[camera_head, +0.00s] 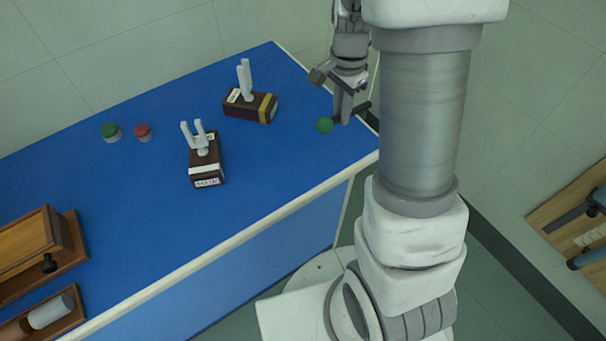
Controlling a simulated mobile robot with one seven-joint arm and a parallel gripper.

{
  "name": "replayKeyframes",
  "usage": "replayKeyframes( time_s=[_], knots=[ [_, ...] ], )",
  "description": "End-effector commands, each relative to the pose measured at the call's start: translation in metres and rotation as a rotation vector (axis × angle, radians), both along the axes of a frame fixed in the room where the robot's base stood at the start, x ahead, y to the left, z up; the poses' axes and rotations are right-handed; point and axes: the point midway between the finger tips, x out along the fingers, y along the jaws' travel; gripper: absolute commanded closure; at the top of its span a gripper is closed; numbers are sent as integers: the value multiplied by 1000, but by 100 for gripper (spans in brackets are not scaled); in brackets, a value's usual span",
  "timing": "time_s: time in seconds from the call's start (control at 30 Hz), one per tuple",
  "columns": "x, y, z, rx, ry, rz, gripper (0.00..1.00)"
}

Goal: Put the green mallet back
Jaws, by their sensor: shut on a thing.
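The green mallet has a round green head (325,125) and a dark handle, and shows near the right end of the blue bench. My gripper (345,118) is shut on its handle. The green head sticks out to the left of the fingers, and a short dark end shows to their right. The fingers hide the middle of the handle. I cannot tell whether the mallet touches the bench top.
Two tuning forks on dark boxes (250,106) (206,172) stand on the blue bench (130,210). Wooden apparatus (30,243) is at left.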

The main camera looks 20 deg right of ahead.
Motion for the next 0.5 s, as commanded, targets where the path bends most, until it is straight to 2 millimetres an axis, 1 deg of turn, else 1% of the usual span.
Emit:
replayKeyframes(
  time_s=[0.07, 0.17, 0.4, 0.5],
  knots=[
    [-3, 6, -6, 1, 1, -18, 100],
    [-9, 24, -16, 1, 3, -18, 100],
    [-24, 77, -49, 0, 3, -13, 100],
    [-30, 94, -60, 0, 3, -16, 100]
  ],
)
